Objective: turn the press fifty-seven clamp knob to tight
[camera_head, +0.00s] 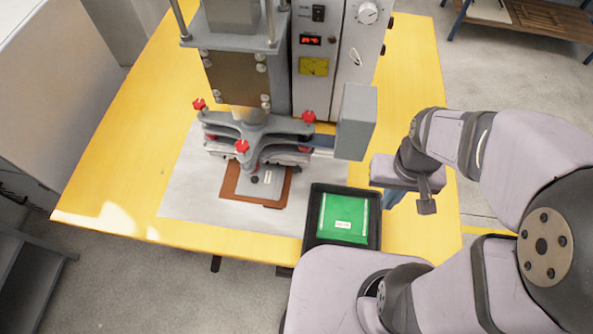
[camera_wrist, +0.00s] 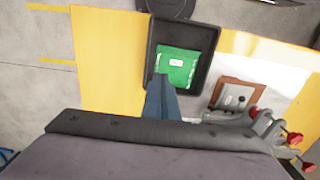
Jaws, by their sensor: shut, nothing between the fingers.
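A grey welding press (camera_head: 240,70) stands at the back of the yellow table. Its lower clamp plate carries red knobs: one at the left (camera_head: 199,104), one at the front (camera_head: 242,146) and one at the right (camera_head: 309,117). I cannot read any number naming the press or its clamp knob. Red knobs also show at the right edge of the wrist view (camera_wrist: 294,138). My gripper (camera_head: 391,201) is right of the press, apart from the knobs, its blue fingers partly hidden by the wrist. In the wrist view the fingers (camera_wrist: 158,88) are shut and empty.
A black tray (camera_head: 312,236) with a green packet (camera_head: 344,217) lies at the table's front, left of my gripper. A grey box (camera_head: 356,122) juts out between press and gripper. A brown fixture (camera_head: 276,201) sits under the press. The table's left side (camera_head: 110,170) is clear.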

